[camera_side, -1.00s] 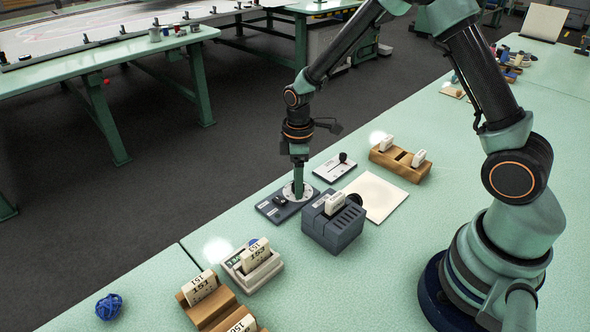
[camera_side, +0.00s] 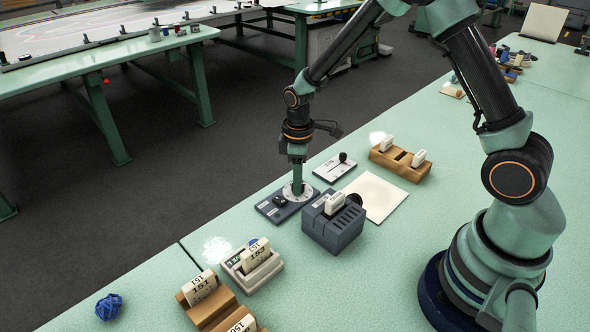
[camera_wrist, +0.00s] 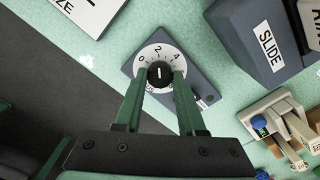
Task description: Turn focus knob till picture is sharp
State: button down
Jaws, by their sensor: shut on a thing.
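My gripper (camera_wrist: 160,77) is shut on the black focus knob (camera_wrist: 160,72), one finger on each side. The knob sits on a white dial (camera_wrist: 151,53) marked 0, 2 and 4 on a dark plate (camera_side: 268,209). Its pale line points roughly toward the 2. In the side view my gripper (camera_side: 298,185) stands over the dial and mostly hides the knob. A white light patch (camera_side: 216,248) on the mat looks speckled with a fuzzy edge.
A grey box (camera_side: 335,231) holding a white slide stands right of the dial. A white card (camera_side: 376,197) lies behind it. A pale tray (camera_side: 247,275) and wooden holders (camera_side: 398,165) carry labelled slides. A blue ball (camera_side: 109,307) lies at front left.

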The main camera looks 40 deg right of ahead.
jog(key=m, duration=0.6)
jog(key=shift+m, duration=0.4)
dwell(0.4)
jog(key=c, duration=0.5)
grip_release()
notch_tip(320, 180, up, 12)
jog(key=shift+r, duration=0.2)
